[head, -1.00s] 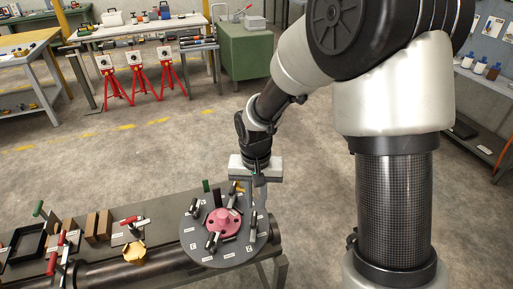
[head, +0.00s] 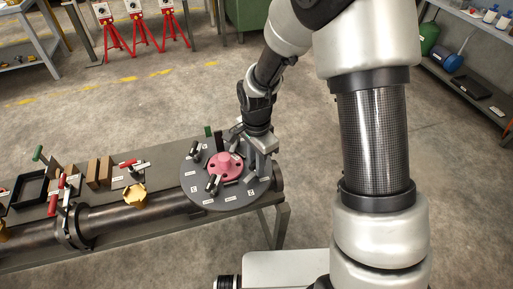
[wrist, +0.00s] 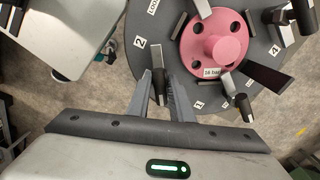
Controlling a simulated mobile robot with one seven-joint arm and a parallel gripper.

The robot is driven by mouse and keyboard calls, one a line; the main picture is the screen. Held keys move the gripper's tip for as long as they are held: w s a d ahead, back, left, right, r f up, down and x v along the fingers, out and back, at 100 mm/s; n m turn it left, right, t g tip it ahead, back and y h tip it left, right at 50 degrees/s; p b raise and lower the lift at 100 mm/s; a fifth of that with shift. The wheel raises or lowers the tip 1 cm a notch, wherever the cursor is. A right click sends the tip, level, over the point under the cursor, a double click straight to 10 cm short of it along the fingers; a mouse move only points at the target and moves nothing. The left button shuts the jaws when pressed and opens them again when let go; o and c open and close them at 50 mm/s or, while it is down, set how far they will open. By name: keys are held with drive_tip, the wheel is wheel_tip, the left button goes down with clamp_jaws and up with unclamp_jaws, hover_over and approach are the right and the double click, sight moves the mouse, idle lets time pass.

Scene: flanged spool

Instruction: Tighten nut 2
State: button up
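A dark round disc (head: 190,183) carries a pink flanged hub (head: 226,163) and several black-handled parts around it. In the wrist view the pink hub (wrist: 228,60) is at upper right, beside number labels on the disc (wrist: 120,30). A "2" label (wrist: 140,42) lies left of the hub. A black handle (wrist: 158,86) near it stands between the two fingers of my gripper (wrist: 160,82). In the head view my gripper (head: 262,155) is low at the disc's right edge. I cannot tell whether the fingers press on the handle. The nut itself is not clearly seen.
Another black handle (wrist: 243,106) stands near label "1", right of the fingers. The dark bench (head: 160,160) holds a toggle clamp (head: 131,165), brown blocks (head: 99,172) and a pipe (head: 110,215) with a yellow fitting (head: 134,196).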

drive_tip(key=m, duration=0.3)
drive_tip(key=shift+w+f+m+b, duration=0.15)
drive_tip(key=shift+m+b, duration=0.4)
drive_tip(key=shift+m, duration=0.65)
drive_tip(key=m, duration=0.3)
drive_tip(key=shift+r, duration=0.25)
drive_tip(key=m+p, duration=0.1)
drive_tip(key=m, duration=0.2)
drive_tip(key=shift+r+p, duration=0.1)
drive_tip(key=shift+p, duration=0.25)
drive_tip(key=shift+m, duration=0.6)
drive_tip(key=shift+f+n, duration=0.2)
drive_tip(key=shift+n, duration=1)
wheel_tip(320, 180, up, 7)
drive_tip(key=p, duration=0.5)
drive_tip(key=shift+p, duration=0.35)
